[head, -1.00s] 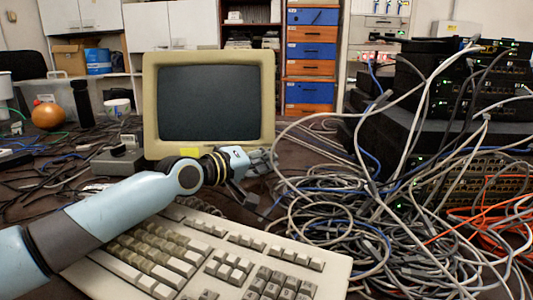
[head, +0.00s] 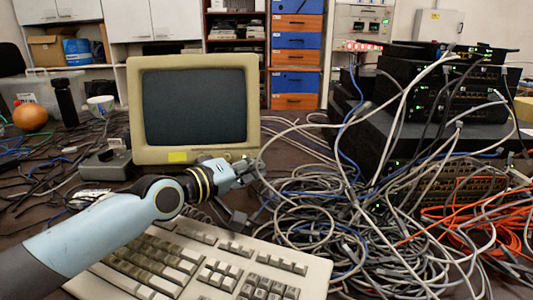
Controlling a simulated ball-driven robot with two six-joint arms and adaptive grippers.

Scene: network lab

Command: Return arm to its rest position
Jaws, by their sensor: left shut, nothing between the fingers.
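My left arm comes in from the lower left and reaches over the keyboard. Its gripper (head: 246,170) is shut and empty, in front of the lower right corner of the old beige monitor (head: 194,155). The fingertips are close to the grey cables at the left edge of the tangle; I cannot tell whether they touch. My right gripper is not in view.
A beige keyboard (head: 290,262) lies below the arm. A large cable tangle (head: 330,205) fills the right, before stacked network switches (head: 440,100). An orange ball (head: 30,117), a cup (head: 100,105) and a grey box (head: 106,165) stand left. More loose cables cover the left side.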

